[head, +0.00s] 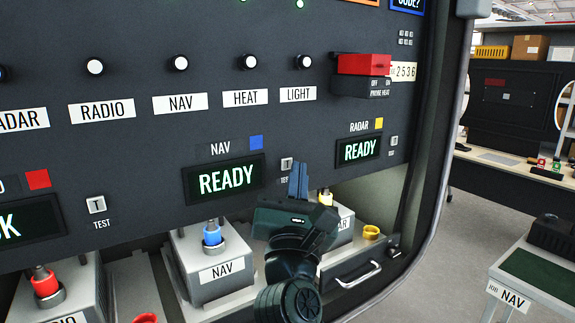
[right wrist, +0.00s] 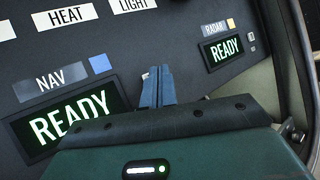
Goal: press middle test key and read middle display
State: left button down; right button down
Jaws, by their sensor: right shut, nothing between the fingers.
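The middle display (head: 223,180) sits under a NAV label with a blue square and reads READY in green. It also shows in the right wrist view (right wrist: 68,118), partly covered by my gripper body. The middle test key (head: 287,163), a small pale square marked T, is right of that display. My right gripper (head: 298,166) is shut and empty, its blue fingertips at the key's right edge in the head view. In the right wrist view the fingertips (right wrist: 157,74) hide most of the key. Whether they touch it I cannot tell. My left gripper is not in view.
The right display (head: 360,150), labelled RADAR, also reads READY. The left display (head: 25,220) is cut off, with its test key (head: 97,205) beside it. A red switch cover (head: 362,65) juts out above right. Below are grey NAV (head: 215,265) and RADIO units with coloured connectors.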

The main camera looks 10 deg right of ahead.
dwell(1.0)
dwell(0.8)
jog(key=shift+w+a, duration=0.2)
jog(key=shift+w, duration=0.15)
jog(key=shift+w+a, duration=0.1)
jog(key=shift+w, duration=0.25)
dwell(0.7)
jog(key=shift+s+d, duration=0.25)
jog(key=shift+s, duration=0.5)
